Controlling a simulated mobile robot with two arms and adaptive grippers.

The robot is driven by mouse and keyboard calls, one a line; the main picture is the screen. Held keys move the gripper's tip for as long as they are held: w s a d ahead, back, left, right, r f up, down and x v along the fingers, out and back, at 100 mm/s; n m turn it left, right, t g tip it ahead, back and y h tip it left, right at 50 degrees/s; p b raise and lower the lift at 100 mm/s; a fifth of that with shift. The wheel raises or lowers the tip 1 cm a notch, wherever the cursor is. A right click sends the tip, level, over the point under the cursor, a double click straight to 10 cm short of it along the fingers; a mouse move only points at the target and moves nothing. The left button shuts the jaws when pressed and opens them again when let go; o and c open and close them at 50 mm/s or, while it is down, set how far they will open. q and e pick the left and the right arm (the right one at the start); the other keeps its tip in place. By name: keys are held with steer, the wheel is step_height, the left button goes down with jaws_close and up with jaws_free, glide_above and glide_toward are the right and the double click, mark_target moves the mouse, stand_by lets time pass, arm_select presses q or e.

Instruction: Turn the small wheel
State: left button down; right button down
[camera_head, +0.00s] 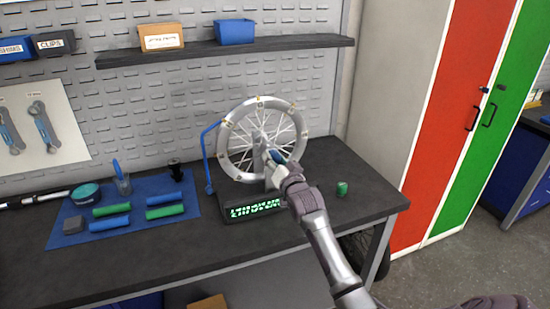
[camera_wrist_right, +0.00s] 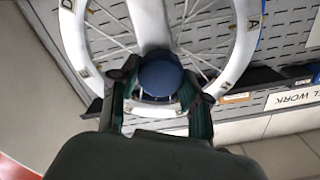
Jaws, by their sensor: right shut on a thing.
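The small wheel (camera_head: 228,135) is a silver rim with thin spokes and lettered plates, upright on a dark stand (camera_head: 228,200) with a green lit display. In the right wrist view its rim (camera_wrist_right: 77,40) curves around the grip. A round blue knob (camera_wrist_right: 160,76) sits in front of the grey upright. My right gripper (camera_head: 277,160) is at the wheel's lower middle in the head view. Its two dark fingers (camera_wrist_right: 158,84) are shut on the blue knob, one on each side. The fingers hide part of the hub area. My left gripper is not in view.
A blue mat (camera_head: 75,238) with green and blue cylinders lies left of the stand. A blue bent rod (camera_head: 205,155) rises beside the wheel. A small green cylinder (camera_head: 342,188) stands right of my arm. A shelf (camera_head: 290,43) runs above. The front of the bench is clear.

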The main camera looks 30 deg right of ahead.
steer(key=m+p, duration=0.1)
steer(key=m, duration=0.3)
steer(key=shift+m+p, duration=0.3)
steer(key=shift+m, duration=0.1)
steer(key=m+p, duration=0.1)
steer(key=m, duration=0.3)
steer(key=m+p, duration=0.1)
steer(key=m, duration=0.4)
steer(key=shift+f+m+p, duration=0.1)
steer(key=shift+m+p, duration=0.3)
steer(key=shift+f+m+p, duration=0.1)
steer(key=shift+m+p, duration=0.4)
steer(key=shift+m, duration=1.4)
steer(key=c, duration=0.5)
jaws_free()
steer(key=shift+c, duration=0.2)
steer(key=shift+s, duration=0.1)
steer(key=v, duration=1.2)
